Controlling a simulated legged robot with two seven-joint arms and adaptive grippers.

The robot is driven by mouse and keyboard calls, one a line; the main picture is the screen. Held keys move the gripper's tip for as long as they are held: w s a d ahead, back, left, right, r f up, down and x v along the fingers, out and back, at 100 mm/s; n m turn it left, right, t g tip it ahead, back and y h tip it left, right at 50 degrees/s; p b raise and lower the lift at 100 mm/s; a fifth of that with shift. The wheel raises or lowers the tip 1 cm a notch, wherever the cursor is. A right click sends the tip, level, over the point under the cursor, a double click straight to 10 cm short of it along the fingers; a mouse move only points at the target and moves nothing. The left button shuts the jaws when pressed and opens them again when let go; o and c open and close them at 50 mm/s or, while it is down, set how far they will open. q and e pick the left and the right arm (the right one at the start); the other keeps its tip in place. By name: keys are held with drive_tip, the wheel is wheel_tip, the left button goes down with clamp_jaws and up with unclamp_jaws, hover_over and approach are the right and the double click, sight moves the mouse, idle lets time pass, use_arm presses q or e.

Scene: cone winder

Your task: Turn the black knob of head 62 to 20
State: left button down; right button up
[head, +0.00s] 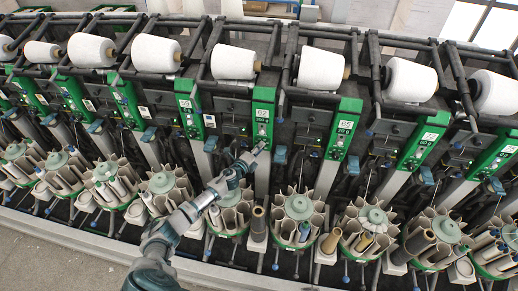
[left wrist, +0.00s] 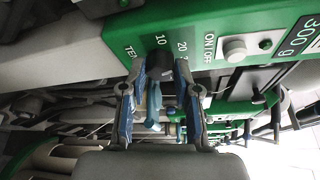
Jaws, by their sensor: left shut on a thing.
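The green panel of head 62 (head: 262,112), marked 62 and 300 g, stands near the middle of the head view. My left arm reaches up to its lower end, and my left gripper (head: 256,150) covers the knob there. In the left wrist view the black knob (left wrist: 158,57) sits on the green panel (left wrist: 120,35) between the fingertips of my left gripper (left wrist: 160,68), which is shut on it. The printed 10 and 20 show beside the knob. The direction in which the knob points cannot be made out. My right gripper is not in view.
A round grey button (left wrist: 235,49) marked ON/OFF is beside the scale. Neighbouring green panels, such as the one marked 20 g (head: 344,127), stand on both sides. White yarn cones (head: 233,62) are above, and round bobbin magazines (head: 299,207) are below.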

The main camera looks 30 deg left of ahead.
use_arm(q)
drive_tip(key=shift+s+f, duration=0.1)
drive_tip(key=shift+f, duration=0.15)
drive_tip(key=c, duration=0.9)
unclamp_jaws()
drive_tip(key=shift+o, duration=0.3)
drive_tip(key=shift+w+a, duration=0.1)
drive_tip(key=shift+w, duration=0.1)
drive_tip(key=s+a+r, duration=0.1)
drive_tip(key=s, duration=1)
drive_tip(key=shift+s+a, duration=0.35)
drive_tip(key=shift+d, duration=0.1)
